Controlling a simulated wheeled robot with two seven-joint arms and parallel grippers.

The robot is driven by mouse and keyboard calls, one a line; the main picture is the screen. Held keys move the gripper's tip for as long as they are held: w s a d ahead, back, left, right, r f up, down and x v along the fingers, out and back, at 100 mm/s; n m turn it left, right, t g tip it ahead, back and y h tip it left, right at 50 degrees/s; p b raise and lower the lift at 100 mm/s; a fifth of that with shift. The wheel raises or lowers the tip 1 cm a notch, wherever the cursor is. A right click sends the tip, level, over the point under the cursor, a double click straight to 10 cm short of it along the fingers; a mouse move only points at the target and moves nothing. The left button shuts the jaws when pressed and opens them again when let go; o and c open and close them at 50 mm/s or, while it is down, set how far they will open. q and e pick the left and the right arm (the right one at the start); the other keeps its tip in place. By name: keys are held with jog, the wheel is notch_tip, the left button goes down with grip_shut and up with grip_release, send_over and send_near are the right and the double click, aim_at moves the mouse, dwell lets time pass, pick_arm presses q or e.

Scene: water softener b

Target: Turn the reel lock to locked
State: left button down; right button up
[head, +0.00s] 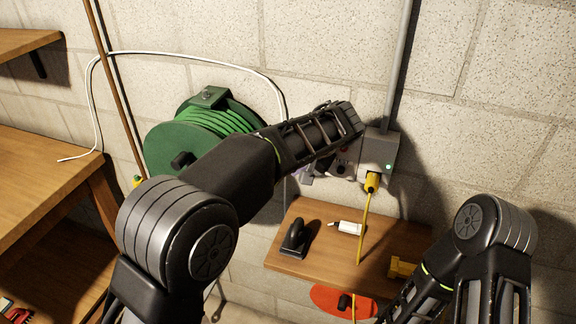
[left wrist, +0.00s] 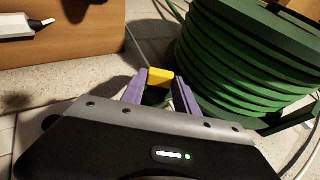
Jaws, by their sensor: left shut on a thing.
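The reel lock appears to be the small yellow piece (left wrist: 160,76) between my left gripper's fingertips in the left wrist view. My left gripper (left wrist: 158,84) has purple fingers, one on each side of this piece, and is shut on it. The green hose reel (head: 168,145) hangs on the wall at left in the head view; it also fills the upper right of the left wrist view (left wrist: 245,60), close beside the fingers. In the head view my left arm hides the held piece and part of the reel. My right gripper is out of view; only its arm shows.
A wooden wall shelf (head: 330,262) holds a black tool (head: 295,238), a white tube (head: 346,228) and a yellow item (head: 402,267). A grey outlet box (head: 378,152) with a yellow plug (head: 371,182) and cord is to the right. A wooden bench (head: 45,185) stands left.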

pick_arm(q)
jog(key=shift+d+y, duration=0.1)
jog(key=shift+y, duration=0.2)
jog(key=c, duration=1.2)
grip_release()
jog(key=shift+s, duration=0.1)
jog(key=b+v, duration=0.1)
jog(key=v, duration=0.6)
jog(key=shift+s+r, duration=0.25)
jog(key=shift+r, duration=0.05)
jog(key=shift+d, duration=0.15)
